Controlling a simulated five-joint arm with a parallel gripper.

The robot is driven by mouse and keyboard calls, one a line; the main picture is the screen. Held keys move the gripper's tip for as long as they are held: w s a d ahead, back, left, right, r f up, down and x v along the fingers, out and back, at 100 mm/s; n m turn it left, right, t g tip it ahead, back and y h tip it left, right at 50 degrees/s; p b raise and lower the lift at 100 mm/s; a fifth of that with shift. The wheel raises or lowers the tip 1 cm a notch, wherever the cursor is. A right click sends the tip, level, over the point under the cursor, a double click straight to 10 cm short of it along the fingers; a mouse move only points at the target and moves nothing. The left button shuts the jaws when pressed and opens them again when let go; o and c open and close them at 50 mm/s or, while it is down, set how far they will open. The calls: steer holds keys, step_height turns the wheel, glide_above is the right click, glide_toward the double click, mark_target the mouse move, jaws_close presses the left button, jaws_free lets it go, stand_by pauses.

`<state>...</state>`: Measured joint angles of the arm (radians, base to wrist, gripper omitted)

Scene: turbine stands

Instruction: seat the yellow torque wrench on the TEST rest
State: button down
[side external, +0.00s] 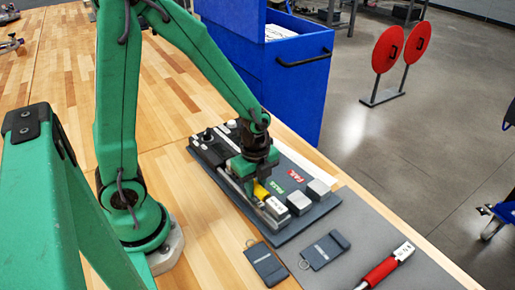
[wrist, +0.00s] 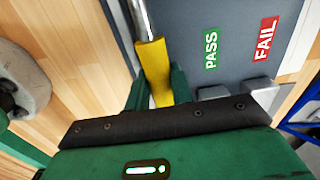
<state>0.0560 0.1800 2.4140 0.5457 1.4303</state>
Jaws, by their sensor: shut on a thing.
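The yellow torque wrench's handle (side external: 261,190) shows below my gripper (side external: 247,178) in the side view, low over the dark board (side external: 297,160). In the wrist view the yellow handle (wrist: 152,60) lies between the two green fingers (wrist: 159,90), and its silver shaft (wrist: 142,18) runs up to the top edge. My gripper is shut on the handle. My gripper hides part of the wrench in the side view. I cannot read a TEST label, and cannot tell whether the wrench touches a rest.
Green PASS (side external: 280,188) and red FAIL (side external: 296,175) labels are on the board, near light blocks (side external: 318,190). A red-handled tool (side external: 380,272) lies on the grey mat (side external: 370,225). Two dark tags (side external: 325,250) lie in front. A blue cabinet (side external: 275,80) stands behind the bench.

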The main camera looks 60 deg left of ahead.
mark_target(255, 184)
steer(key=shift+s+f, duration=0.1)
steer(key=shift+f, duration=0.2)
steer(key=c, duration=1)
jaws_free()
steer(key=shift+r, duration=0.1)
steer(key=shift+o, duration=0.2)
steer(key=shift+r, duration=0.15)
steer(key=shift+r, duration=3.4)
